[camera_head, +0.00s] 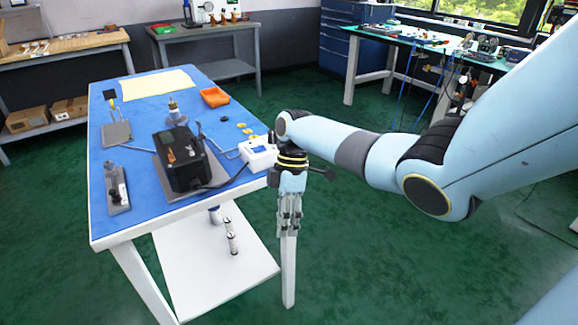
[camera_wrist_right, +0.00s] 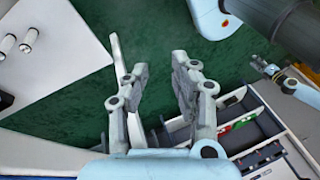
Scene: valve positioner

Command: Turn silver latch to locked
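A black box-shaped device (camera_head: 180,165), which looks like the valve positioner, stands on the blue mat in the head view. I cannot make out a silver latch on it for certain. A grey plate with a small metal fitting (camera_head: 117,190) lies at the mat's front left. My right gripper (camera_head: 289,228) points down just off the table's right edge, apart from the device. In the right wrist view (camera_wrist_right: 160,70) its fingers are apart with nothing between them. What looks like my left gripper (camera_wrist_right: 262,66) shows small at that view's right edge; its opening is unclear.
The blue mat (camera_head: 140,90) also bears a white box (camera_head: 258,154), an orange tray (camera_head: 214,97) and a yellow sheet (camera_head: 157,83). Small cylinders (camera_head: 230,238) stand on the white lower shelf (camera_head: 195,285). Green floor (camera_head: 380,250) is open to the right.

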